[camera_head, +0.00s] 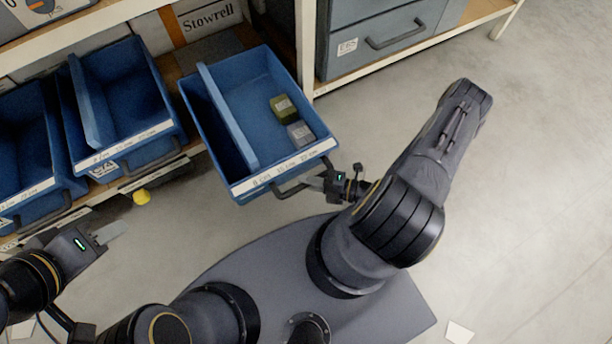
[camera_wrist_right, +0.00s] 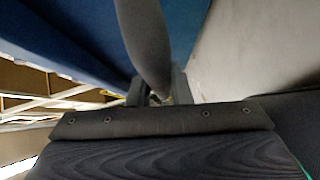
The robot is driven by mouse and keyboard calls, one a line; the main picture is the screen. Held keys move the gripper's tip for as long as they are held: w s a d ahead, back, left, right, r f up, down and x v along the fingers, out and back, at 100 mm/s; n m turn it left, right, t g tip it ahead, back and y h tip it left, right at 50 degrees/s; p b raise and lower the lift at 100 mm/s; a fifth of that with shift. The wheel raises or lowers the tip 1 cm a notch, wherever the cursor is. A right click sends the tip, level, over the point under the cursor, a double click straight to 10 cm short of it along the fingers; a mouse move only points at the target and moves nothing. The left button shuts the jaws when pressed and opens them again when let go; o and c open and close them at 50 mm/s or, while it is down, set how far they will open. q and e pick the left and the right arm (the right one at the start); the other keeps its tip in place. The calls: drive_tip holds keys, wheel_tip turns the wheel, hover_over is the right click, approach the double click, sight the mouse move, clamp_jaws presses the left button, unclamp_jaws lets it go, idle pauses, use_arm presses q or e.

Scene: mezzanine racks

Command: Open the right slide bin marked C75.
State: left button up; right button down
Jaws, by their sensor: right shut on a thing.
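The right blue slide bin (camera_head: 235,148) juts out from the shelf over the floor in the head view, with a divider inside. An olive box (camera_head: 284,107) and a grey box (camera_head: 300,133) lie in it. My right gripper (camera_head: 314,183) is shut on the bin's dark front handle (camera_head: 289,188). The handle (camera_wrist_right: 147,45) also shows between the fingers in the right wrist view, below the blue bin (camera_wrist_right: 75,32). My left gripper (camera_head: 110,232) is away from the bins at lower left; its finger gap is unclear.
Two more blue bins stand to the left, the middle one (camera_head: 127,92) and the far-left one (camera_head: 22,140). A grey drawer unit (camera_head: 385,40) stands on the shelf at the upper right. A yellow object (camera_head: 141,197) is below the middle bin.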

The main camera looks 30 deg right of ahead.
drive_tip(key=c, duration=1.3)
unclamp_jaws()
drive_tip(key=p+v, duration=0.1)
drive_tip(key=v, duration=0.7)
